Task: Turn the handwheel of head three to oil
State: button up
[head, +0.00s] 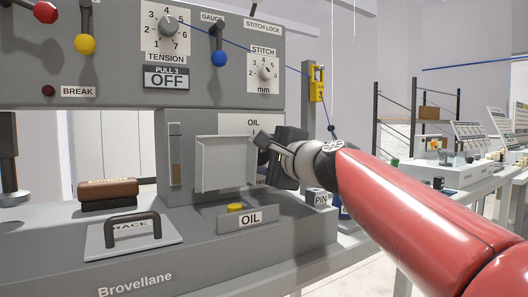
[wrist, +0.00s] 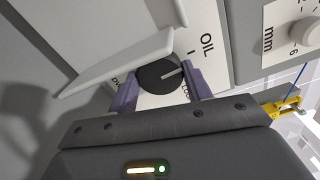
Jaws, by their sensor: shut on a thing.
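The handwheel (wrist: 153,78) is a small dark round wheel with a pale pointer line, seen in the wrist view. My gripper (wrist: 158,88) is shut on it, one finger on each side. The pointer line aims right, a little below the short tick beside the OIL label (wrist: 207,45). Another label near the right finger is partly hidden, as are letters by the left finger. In the head view my gripper (head: 272,147) is at the grey machine's right part, under the OIL label (head: 253,123); the handwheel is hidden there. No head number is readable.
A pale flap (head: 224,165) stands out just left of my gripper, close to the left finger in the wrist view (wrist: 110,62). Above are the stitch dial (head: 264,72) and a blue-knobbed lever (head: 219,57). A yellow oil button (head: 235,208) sits below.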

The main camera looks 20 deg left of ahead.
jog(key=shift+f+m, duration=0.1)
jog(key=shift+m, duration=0.2)
jog(key=o, duration=1)
jog(key=b+v, duration=0.2)
jog(key=v, duration=0.5)
jog(key=shift+s+d, duration=0.25)
jog(key=shift+d, duration=0.05)
